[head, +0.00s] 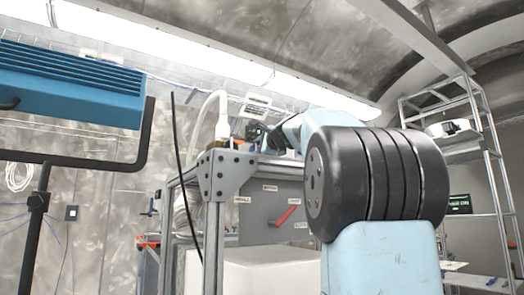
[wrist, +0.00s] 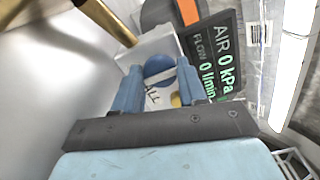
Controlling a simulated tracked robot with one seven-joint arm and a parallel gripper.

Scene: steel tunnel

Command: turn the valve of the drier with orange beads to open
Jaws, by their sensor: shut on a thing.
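In the wrist view, my gripper (wrist: 157,78) has its two blue fingers either side of a round blue knob (wrist: 158,64), shut on it; the exact contact is hard to see. A small yellow round part (wrist: 176,100) shows partly behind the right finger. A pale surface with dark handwriting lies behind the fingers. An orange band (wrist: 187,12) on a dark part shows at the top; I cannot tell whether it is the drier's beads. In the head view, my arm reaches behind the frame's top and hides the gripper and valve.
A dark display (wrist: 216,62) reads AIR 0 kPa and FLOW 0 l/min. A brass tube (wrist: 107,20) is at upper left. In the head view, a metal frame (head: 213,225) carries a grey panel with a red handle (head: 286,215). A blue lamp (head: 70,85) stands left, shelving (head: 493,170) right.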

